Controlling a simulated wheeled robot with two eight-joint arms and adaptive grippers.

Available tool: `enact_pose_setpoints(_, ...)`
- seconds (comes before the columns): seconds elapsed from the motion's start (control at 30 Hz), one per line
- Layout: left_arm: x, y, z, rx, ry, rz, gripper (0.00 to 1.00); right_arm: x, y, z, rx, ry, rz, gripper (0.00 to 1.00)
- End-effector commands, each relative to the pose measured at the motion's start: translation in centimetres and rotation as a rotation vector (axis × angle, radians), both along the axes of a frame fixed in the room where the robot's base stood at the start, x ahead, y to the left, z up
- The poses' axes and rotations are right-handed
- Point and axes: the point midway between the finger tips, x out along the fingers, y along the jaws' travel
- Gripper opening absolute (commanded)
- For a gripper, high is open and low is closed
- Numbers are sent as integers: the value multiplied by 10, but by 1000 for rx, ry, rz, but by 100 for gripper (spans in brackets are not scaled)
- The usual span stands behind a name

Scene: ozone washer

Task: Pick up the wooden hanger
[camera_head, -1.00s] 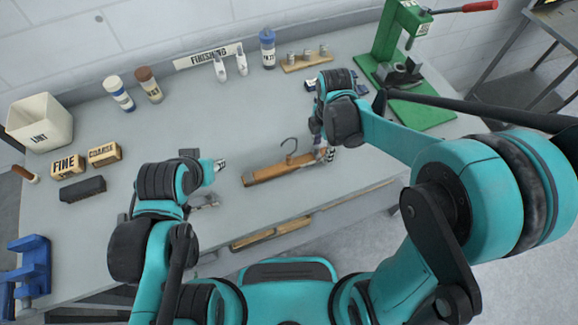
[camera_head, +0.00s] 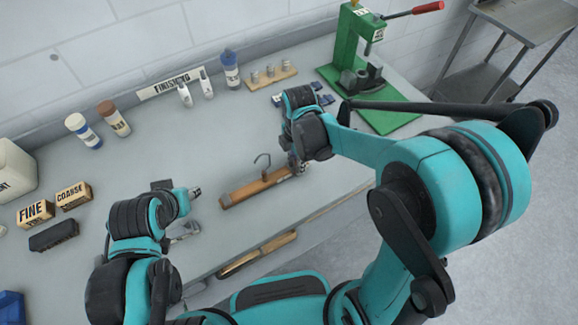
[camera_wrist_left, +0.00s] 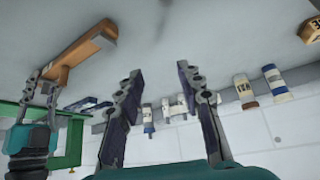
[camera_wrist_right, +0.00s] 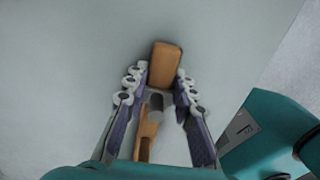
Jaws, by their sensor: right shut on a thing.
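The wooden hanger (camera_head: 250,187) shows as a brown bar with a dark hook over the grey worktop in the head view. My right gripper (camera_head: 296,166) is at its right end, partly hidden by its own arm. In the right wrist view my right gripper (camera_wrist_right: 160,88) is shut on the hanger (camera_wrist_right: 165,62), with wood between the fingers. The left wrist view also shows the hanger (camera_wrist_left: 80,52) in the right gripper. I cannot tell if it clears the worktop. My left gripper (camera_wrist_left: 157,82) is open and empty, left of the hanger in the head view (camera_head: 194,193).
A green press (camera_head: 350,60) with a red handle stands at the back right. Bottles (camera_head: 114,118), FINE (camera_head: 35,213) and COARSE (camera_head: 73,196) blocks and a dark brush (camera_head: 54,235) are at left. A wooden piece (camera_head: 258,255) shows below the front edge. The worktop's middle is clear.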

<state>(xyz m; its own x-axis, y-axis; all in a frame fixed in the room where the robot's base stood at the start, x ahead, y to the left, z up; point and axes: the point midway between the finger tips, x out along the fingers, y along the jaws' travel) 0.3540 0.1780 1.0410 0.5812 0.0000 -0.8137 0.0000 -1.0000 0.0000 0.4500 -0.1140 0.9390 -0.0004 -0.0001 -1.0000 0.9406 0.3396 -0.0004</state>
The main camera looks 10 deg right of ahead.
Motion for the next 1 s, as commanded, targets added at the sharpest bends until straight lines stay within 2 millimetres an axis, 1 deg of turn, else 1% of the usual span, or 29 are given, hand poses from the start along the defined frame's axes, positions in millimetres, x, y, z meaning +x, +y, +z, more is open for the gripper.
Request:
enact_pose_setpoints(0.17,0,0,14,0,0,0,37,0,0,28,0,0,0,0)
enact_pose_setpoints(0.23,0,0,21,0,0,0,37,-3,-1,43,0,0,0,0)
enact_pose_setpoints(0.3,0,0,25,0,0,0,37,-20,-7,51,0,0,-1,0)
enact_pose_setpoints(0.5,0,0,40,0,0,0,37,-61,-23,76,0,0,-2,0)
enact_pose_setpoints(0.7,0,0,51,0,0,0,37,-91,-33,94,0,0,-2,0)
enact_pose_setpoints(0.83,0,0,55,0,0,0,37,-102,-38,101,0,0,-1,0)
enact_pose_setpoints(1.0,0,0,57,0,0,0,37,-109,-40,104,0,0,-1,0)
